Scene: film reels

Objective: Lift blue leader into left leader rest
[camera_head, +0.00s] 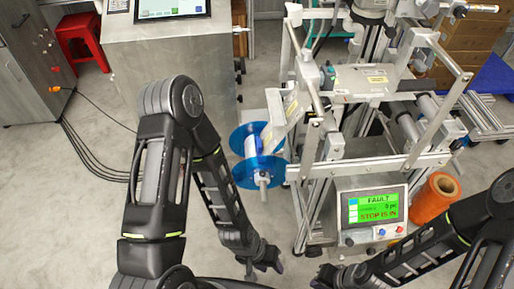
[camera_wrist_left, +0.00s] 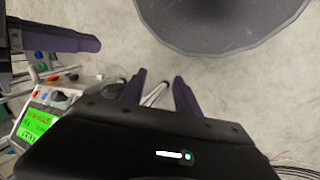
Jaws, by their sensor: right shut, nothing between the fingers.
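A blue reel (camera_head: 240,172) with two translucent flanges sits on the left side of the metal machine in the head view. I cannot pick out a separate blue leader or the left leader rest. My left gripper (camera_head: 266,268) is low in the head view, below the reel and well apart from it.
The machine frame (camera_head: 368,168) has rails and rollers. Its green screen (camera_head: 377,208) reads FAULT and STOP IS IN. An orange roll (camera_head: 433,200) stands at the right. A steel cabinet (camera_head: 160,60) and red stool (camera_head: 82,40) are behind.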

